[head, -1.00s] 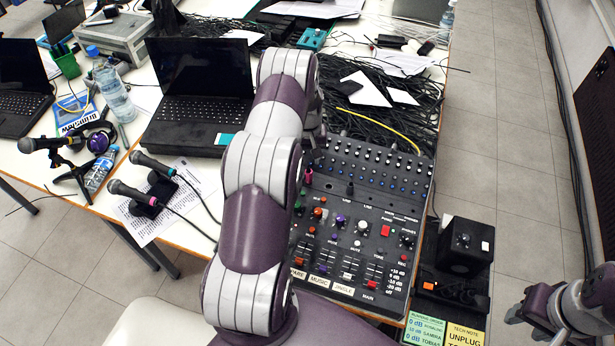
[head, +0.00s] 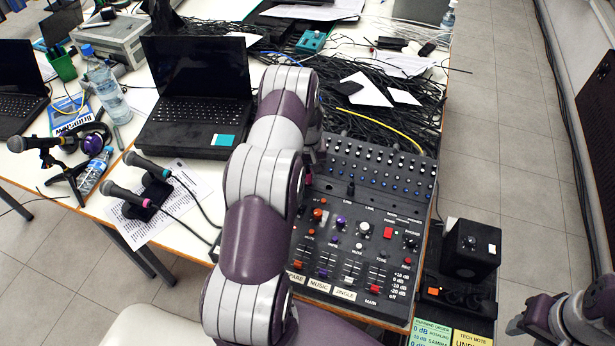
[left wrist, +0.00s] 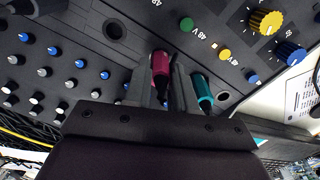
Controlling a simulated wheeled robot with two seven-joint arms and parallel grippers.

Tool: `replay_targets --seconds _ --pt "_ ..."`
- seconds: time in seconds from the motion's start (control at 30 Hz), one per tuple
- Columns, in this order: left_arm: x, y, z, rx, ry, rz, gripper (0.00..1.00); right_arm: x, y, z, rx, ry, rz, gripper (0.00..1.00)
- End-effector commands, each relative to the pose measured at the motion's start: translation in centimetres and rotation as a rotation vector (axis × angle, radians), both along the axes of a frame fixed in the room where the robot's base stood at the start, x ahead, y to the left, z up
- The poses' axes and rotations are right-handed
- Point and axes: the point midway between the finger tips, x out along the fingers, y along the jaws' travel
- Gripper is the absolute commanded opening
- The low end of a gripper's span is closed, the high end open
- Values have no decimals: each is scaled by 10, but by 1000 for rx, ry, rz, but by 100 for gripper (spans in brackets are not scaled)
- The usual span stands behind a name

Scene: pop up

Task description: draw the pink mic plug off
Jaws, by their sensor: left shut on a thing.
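The pink mic plug (left wrist: 160,68) shows in the left wrist view between the fingers of my left gripper (left wrist: 168,88), which is shut on it. Its far end is at the mixer panel; I cannot tell how deep it sits in a socket. A teal plug (left wrist: 203,92) is close beside the fingers at the panel. In the head view my left arm reaches over the left edge of the mixer (head: 345,225), and its gripper largely hides the plug. My right gripper (head: 522,322) is at the lower right, away from the mixer; its jaws are unclear.
Open round sockets (left wrist: 114,30) and knobs (left wrist: 264,22) surround the plugs. Black cables (head: 385,110) lie behind the mixer. Two microphones (head: 147,165) and a laptop (head: 200,95) are to the left. A black speaker (head: 470,248) stands to the right.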

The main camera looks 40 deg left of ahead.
Motion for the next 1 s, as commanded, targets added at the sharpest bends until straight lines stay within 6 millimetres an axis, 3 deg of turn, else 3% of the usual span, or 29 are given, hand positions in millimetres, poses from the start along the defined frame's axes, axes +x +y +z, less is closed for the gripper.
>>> replay_targets --seconds 0.47,0.9,1.0 --pt "1 1 10 1 -3 0 0 0 0 6 0 0 0 43" --pt "0 0 55 1 -1 0 0 0 0 36 0 0 0 43" --pt "0 0 56 0 0 0 0 0 0 37 0 0 0 43"
